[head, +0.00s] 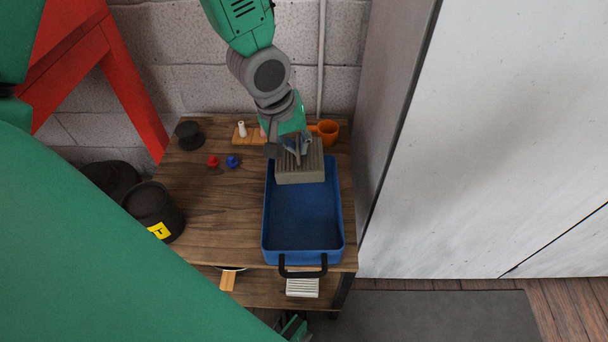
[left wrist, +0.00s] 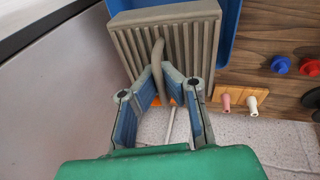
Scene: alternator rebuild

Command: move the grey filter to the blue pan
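The grey filter (head: 301,176) is a ribbed block with a curved grey handle, at the far end of the blue pan (head: 302,247). It overlaps the pan's far rim; I cannot tell whether it rests there or hangs just above. My left gripper (head: 298,148) is over the filter. In the left wrist view its fingers (left wrist: 160,72) close around the handle of the filter (left wrist: 185,50). The blue pan, with a black front handle, stands on the wooden table and looks otherwise empty; its edge shows in the left wrist view (left wrist: 231,28). A green part at the bottom edge (head: 294,327) may be my right gripper.
An orange mug (head: 328,131) and a wooden block with pegs (head: 246,134) stand behind. Red (head: 213,161) and blue (head: 232,161) knobs lie left of the pan. A black canister (head: 152,209) stands at the left. A white ribbed block (head: 302,288) is on the lower shelf.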

